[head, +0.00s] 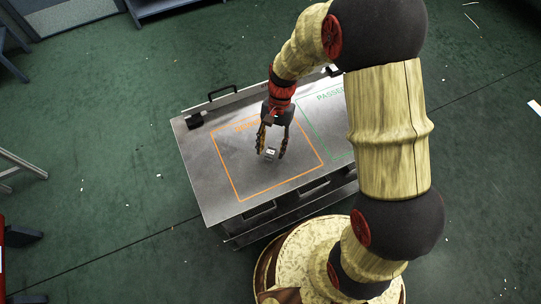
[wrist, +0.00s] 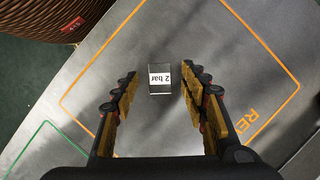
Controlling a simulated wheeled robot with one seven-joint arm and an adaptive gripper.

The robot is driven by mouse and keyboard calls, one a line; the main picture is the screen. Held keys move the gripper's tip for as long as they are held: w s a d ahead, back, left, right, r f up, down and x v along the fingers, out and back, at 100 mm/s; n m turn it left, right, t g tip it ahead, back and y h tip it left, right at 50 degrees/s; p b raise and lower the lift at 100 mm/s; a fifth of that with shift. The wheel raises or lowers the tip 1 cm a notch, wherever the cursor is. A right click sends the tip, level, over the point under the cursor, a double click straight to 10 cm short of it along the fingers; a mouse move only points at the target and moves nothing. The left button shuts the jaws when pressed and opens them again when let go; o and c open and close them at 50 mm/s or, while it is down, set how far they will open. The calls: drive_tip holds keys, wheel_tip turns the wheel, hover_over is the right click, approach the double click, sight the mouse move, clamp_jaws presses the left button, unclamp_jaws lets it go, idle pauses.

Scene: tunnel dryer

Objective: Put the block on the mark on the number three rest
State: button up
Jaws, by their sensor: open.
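A small dark metal block (wrist: 160,85) with a white label reading "2 bar" lies on a grey metal cart top inside an orange outlined area. It also shows in the head view (head: 270,153), small and partly between the fingers. My gripper (wrist: 157,98) is open above the cart, with one finger on either side of the block and a gap on both sides. In the head view my gripper (head: 270,148) points down over the orange area. I see no rest with a number three in either view.
The cart top (head: 205,200) has an orange outline and, to its right, a green outline marked "PASSED" (head: 330,95), partly hidden by my arm. A black handle (head: 223,93) stands at its back edge. Green floor surrounds it, with a ladder-like frame (head: 22,165) at left.

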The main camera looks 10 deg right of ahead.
drive_tip(key=shift+x, duration=1.1)
drive_tip(key=shift+c, duration=0.3)
clamp_jaws()
